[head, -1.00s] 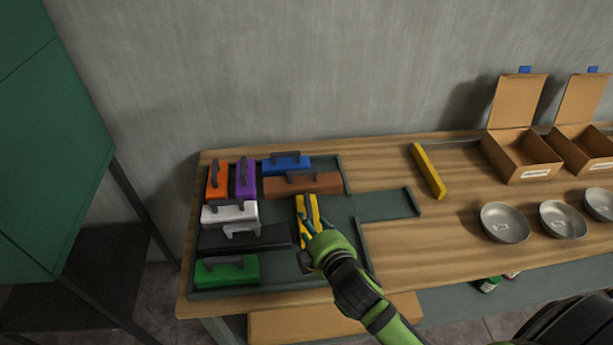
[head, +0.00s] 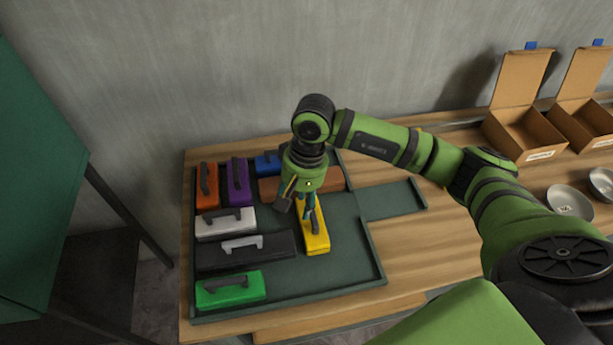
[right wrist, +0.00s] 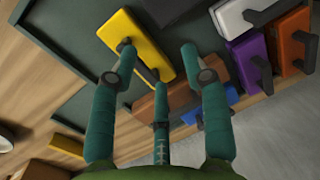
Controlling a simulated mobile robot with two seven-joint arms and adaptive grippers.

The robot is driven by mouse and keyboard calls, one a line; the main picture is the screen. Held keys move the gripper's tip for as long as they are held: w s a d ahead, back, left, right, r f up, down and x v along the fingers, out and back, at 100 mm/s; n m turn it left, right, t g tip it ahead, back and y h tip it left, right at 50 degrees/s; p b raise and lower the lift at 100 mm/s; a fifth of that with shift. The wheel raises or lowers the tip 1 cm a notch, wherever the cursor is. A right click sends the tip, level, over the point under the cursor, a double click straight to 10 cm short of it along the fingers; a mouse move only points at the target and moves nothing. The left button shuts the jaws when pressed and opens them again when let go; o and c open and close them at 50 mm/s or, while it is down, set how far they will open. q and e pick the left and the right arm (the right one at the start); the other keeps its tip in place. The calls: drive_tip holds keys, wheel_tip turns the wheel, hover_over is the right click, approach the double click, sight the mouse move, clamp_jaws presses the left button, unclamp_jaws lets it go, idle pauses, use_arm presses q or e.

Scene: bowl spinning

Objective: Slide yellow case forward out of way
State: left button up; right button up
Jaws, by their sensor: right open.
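The yellow case (head: 316,241) lies lengthwise in the dark green tray (head: 350,275), right of the white and black cases and in front of the brown case. Its dark handle runs along its top. My right gripper (head: 303,212) is open and reaches down over the case's far part, hiding some of it. In the right wrist view, the yellow case (right wrist: 126,37) shows between and behind the spread teal fingers, one finger overlapping the handle. I cannot tell whether a finger touches it. My left gripper is not in view.
The brown case (head: 333,180) and blue case (head: 266,163) stand behind. Orange (head: 206,190), purple (head: 238,190), white (head: 215,228), black (head: 215,258) and green (head: 225,293) cases fill the left. The tray's front right is free. Boxes (head: 525,140) and bowls stand right.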

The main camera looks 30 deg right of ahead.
sight(312, 212)
drive_tip(key=d, duration=0.1)
drive_tip(key=d+h, duration=0.1)
drive_tip(key=d, duration=0.1)
drive_tip(key=shift+w+d+r+n+h, duration=0.25)
drive_tip(key=shift+w+d+n+h, duration=0.05)
drive_tip(key=shift+w+d+h, duration=0.1)
drive_tip(key=shift+s+d+f, duration=0.1)
drive_tip(key=shift+d+f, duration=0.05)
drive_tip(key=shift+f, duration=0.1)
wheel_tip(312, 212, down, 6)
drive_tip(key=b, duration=0.3)
drive_tip(key=shift+r, duration=0.15)
drive_tip(key=shift+f, duration=0.55)
drive_tip(key=shift+c, duration=0.8)
clamp_jaws()
